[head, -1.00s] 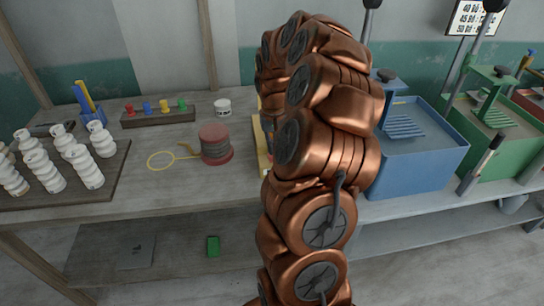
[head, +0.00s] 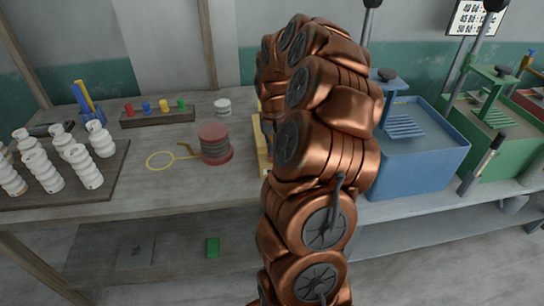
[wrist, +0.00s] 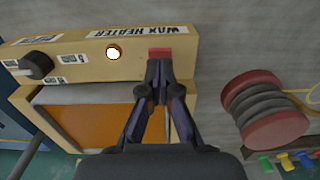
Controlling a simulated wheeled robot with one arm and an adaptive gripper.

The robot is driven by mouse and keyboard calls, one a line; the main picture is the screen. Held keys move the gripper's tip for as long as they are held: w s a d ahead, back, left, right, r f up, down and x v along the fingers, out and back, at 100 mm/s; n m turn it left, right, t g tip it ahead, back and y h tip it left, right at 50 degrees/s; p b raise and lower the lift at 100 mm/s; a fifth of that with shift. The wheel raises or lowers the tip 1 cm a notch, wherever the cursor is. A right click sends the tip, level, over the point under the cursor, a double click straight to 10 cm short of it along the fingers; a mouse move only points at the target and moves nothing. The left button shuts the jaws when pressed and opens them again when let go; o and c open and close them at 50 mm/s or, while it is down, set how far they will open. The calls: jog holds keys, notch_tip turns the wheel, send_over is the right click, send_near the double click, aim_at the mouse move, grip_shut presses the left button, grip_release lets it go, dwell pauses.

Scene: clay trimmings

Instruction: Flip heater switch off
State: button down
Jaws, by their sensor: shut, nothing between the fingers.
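The wax heater (wrist: 190,83) is a pale yellow box with an orange area below its front panel. The picture shows its labels upside down. A red switch (wrist: 160,53) sits on the panel, beside a glowing round lamp (wrist: 114,52). My gripper (wrist: 159,64) is shut and empty, its fingertips right at the red switch. I cannot tell whether they touch it or which way the switch is tipped. In the head view, only a yellow edge of the heater (head: 262,150) shows; my arm hides the rest and the gripper.
A black knob (wrist: 36,65) is on the same panel. A red-ended spool (head: 215,145) stands left of the heater, with a yellow loop (head: 160,160) beside it. A rack of coloured pegs (head: 158,117) lies behind. A blue tub (head: 415,160) is to the right.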

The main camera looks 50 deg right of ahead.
jog(key=shift+f+b, duration=0.6)
jog(key=shift+f, duration=0.3)
dwell(0.6)
jog(key=shift+r, duration=3.45)
